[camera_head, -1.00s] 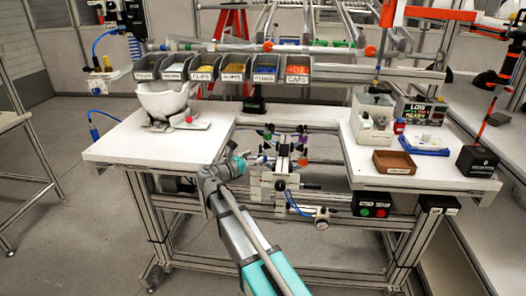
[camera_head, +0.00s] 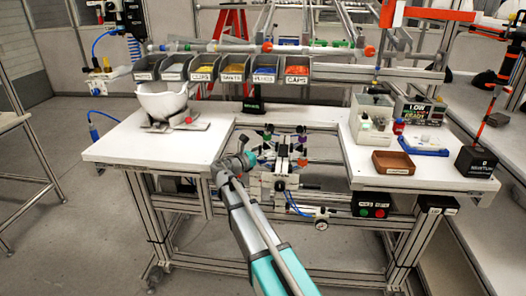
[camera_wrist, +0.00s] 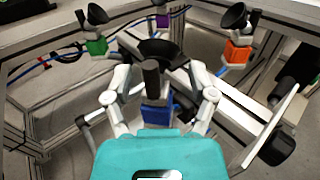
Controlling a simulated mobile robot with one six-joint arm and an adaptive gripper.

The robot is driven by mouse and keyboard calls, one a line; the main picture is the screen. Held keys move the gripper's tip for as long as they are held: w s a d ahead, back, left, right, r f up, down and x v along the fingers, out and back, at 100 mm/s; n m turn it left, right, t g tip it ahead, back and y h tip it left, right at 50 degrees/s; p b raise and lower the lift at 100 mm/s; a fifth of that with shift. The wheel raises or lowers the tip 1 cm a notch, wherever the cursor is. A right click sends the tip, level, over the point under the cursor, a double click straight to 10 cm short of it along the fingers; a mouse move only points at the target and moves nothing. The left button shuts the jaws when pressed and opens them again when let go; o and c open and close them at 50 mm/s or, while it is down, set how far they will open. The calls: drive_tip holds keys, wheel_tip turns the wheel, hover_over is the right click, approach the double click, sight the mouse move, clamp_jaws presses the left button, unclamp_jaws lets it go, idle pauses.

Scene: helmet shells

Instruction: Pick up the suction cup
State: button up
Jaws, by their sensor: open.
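Several black suction cups on coloured blocks sit on a metal fixture in the gap of the workbench. In the wrist view, one suction cup (camera_wrist: 158,48) with a dark stem and a blue block (camera_wrist: 157,112) below is between my fingers. My gripper (camera_wrist: 159,76) is open around it, with a finger on each side and no clear contact. Other suction cups show on a green block (camera_wrist: 96,46), an orange block (camera_wrist: 237,52) and a purple block (camera_wrist: 162,20). In the head view, my gripper (camera_head: 250,159) is at the left of the fixture (camera_head: 283,160).
The white workbench (camera_head: 150,145) surrounds the gap on the left and right. A white helmet shell (camera_head: 162,100) stands on its left side. A brown tray (camera_head: 393,163) is on its right side. Labelled parts bins (camera_head: 233,76) line the back. Metal rails (camera_wrist: 250,112) run close beside my gripper.

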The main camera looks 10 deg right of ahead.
drive_tip(key=shift+w+d, duration=0.3)
drive_tip(key=shift+d, duration=0.15)
clamp_jaws()
idle(0.4)
